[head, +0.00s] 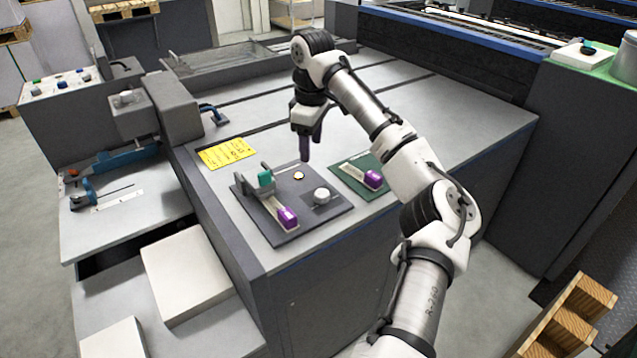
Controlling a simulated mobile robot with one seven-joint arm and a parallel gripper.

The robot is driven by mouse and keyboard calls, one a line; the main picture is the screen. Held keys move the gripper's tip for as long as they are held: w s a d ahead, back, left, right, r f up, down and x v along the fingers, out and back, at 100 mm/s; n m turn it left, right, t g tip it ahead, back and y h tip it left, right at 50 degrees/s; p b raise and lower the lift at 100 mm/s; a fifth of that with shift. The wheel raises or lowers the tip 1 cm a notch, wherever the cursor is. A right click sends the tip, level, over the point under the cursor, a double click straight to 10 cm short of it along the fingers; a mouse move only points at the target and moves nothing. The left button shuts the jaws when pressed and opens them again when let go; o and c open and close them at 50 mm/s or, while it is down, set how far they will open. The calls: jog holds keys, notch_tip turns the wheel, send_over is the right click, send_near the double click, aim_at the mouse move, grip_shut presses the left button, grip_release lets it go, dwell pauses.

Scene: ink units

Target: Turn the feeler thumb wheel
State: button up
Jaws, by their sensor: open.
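My gripper (306,148) points down above the flat grey machine top, near the far edge of a dark panel (312,222). It looks empty; its two fingers overlap in this view. The panel carries a pale round knob (322,195), a small yellowish disc (299,175), a teal block (265,177) in a grey bracket, and a pale lever with a purple end (287,217). I cannot tell for sure which of these is the feeler thumb wheel; the pale knob is the most wheel-like. My gripper is apart from it, above and behind it.
A green plate (349,180) with another purple-ended lever (373,179) lies right of the panel. A yellow label (226,153) lies to the left. A grey block (173,106) stands at the left edge. The machine top (440,105) behind is mostly clear.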

aim_at(322, 193)
jog(key=shift+g, duration=0.4)
jog(key=f, duration=0.4)
jog(key=d+f, duration=0.1)
jog(key=f, duration=0.4)
jog(key=d+f, duration=0.1)
jog(key=f, duration=0.3)
jog(key=shift+s+d+f, duration=0.15)
jog(key=shift+s+d, duration=0.05)
jog(key=shift+s, duration=0.15)
